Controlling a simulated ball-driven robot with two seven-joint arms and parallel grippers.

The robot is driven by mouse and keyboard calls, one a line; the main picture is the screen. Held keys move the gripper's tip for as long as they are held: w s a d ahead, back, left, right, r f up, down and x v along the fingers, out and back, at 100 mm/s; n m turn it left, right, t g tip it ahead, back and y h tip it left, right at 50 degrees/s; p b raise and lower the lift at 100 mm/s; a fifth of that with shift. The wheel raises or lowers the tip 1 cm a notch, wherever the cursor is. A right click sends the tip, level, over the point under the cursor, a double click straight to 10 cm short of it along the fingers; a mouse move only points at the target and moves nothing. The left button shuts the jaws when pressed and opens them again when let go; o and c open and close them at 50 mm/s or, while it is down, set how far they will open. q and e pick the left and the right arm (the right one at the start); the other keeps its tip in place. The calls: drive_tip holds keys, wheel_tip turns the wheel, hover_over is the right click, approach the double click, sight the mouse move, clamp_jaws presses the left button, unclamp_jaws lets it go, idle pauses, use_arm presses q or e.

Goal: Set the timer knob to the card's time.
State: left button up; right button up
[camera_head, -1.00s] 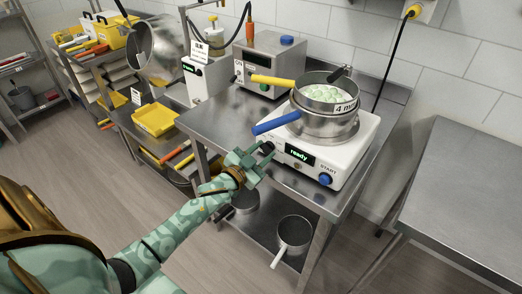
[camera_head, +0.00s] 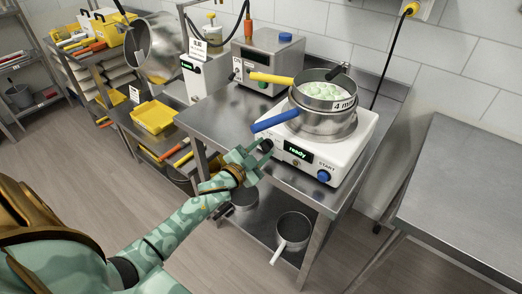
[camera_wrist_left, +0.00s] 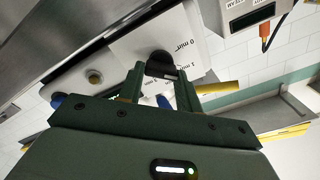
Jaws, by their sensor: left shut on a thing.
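The white heating unit (camera_head: 338,158) stands on the steel table with a green "ready" display (camera_head: 298,151) and a blue START button (camera_head: 323,175). My left gripper (camera_head: 263,151) is at the left end of the unit's front. In the left wrist view the black timer knob (camera_wrist_left: 160,64) sits between my fingers, which are shut on it. "0 min" and "1 min" marks show beside the knob; its pointer setting is not clear. My right gripper is not in view.
The pot's blue handle (camera_head: 274,121) sticks out above my left gripper, and a yellow handle (camera_head: 271,78) lies behind it. A grey control box (camera_head: 268,62) stands at the back. A pan (camera_head: 293,228) is on the lower shelf. The right-hand table (camera_head: 470,190) is bare.

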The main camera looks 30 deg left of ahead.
use_arm(q)
drive_tip(key=o, duration=1)
drive_tip(key=shift+s, duration=0.1)
drive_tip(key=s, duration=0.5)
drive_tip(key=s+p, duration=0.1)
drive_tip(key=s, duration=0.4)
drive_tip(key=s+a, duration=0.1)
drive_tip(key=s, duration=0.5)
drive_tip(key=shift+s+a+p, duration=0.1)
drive_tip(key=shift+p, duration=0.3)
drive_tip(key=shift+f, duration=0.1)
